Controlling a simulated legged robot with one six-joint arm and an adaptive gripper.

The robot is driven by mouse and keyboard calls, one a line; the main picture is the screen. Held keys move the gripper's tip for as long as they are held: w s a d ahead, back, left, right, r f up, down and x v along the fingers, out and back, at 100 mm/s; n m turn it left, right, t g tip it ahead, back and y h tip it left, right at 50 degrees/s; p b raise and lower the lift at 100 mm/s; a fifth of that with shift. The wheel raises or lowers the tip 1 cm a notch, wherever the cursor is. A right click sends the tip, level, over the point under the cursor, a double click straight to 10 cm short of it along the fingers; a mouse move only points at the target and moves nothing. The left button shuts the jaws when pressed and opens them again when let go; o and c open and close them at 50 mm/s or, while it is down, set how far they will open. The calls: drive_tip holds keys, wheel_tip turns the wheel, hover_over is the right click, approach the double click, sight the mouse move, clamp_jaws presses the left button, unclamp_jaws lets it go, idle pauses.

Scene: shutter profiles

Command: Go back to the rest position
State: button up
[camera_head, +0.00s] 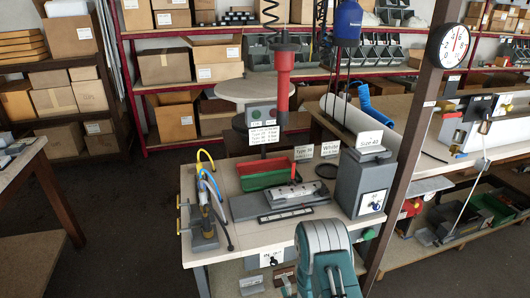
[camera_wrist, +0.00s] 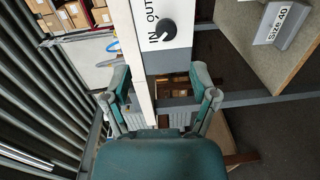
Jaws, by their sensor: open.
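My gripper (camera_wrist: 160,88) shows in the wrist view with its two teal and grey fingers spread apart. Nothing is clearly held between them. A white panel with a black knob (camera_wrist: 167,30) and the words IN and OUT lies beyond the fingertips, beside a long pale strip (camera_wrist: 142,60). I cannot tell how far away they are. In the head view my teal arm (camera_head: 325,255) rises at the front edge of the workbench (camera_head: 255,240). My gripper's fingers cannot be made out there.
A brown post (camera_head: 405,165) stands right of my arm. Dark floor (camera_head: 120,230) is open at left.

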drive_tip(key=w+d+r+m+g+h, duration=0.15)
drive_tip(key=r+m, duration=0.25)
drive_tip(key=r, duration=0.5)
drive_tip(key=w+d+r+m+g+h, duration=0.1)
drive_tip(key=w+d+r+m+g, duration=0.15)
drive_tip(key=r, duration=0.65)
drive_tip(key=s+d+r+m+g+h, duration=0.25)
drive_tip(key=s+r+m, duration=0.55)
drive_tip(key=r, duration=0.4)
drive_tip(key=s+d+r+m+g, duration=0.1)
drive_tip(key=s+r+m+g, duration=0.1)
drive_tip(key=s, duration=0.9)
drive_tip(key=s+r+m+g, duration=0.2)
drive_tip(key=s+r+m, duration=0.2)
drive_tip(key=s, duration=0.8)
drive_tip(key=shift+d+r+g, duration=0.3)
drive_tip(key=shift+d+g, duration=0.05)
drive_tip(key=shift+d, duration=0.05)
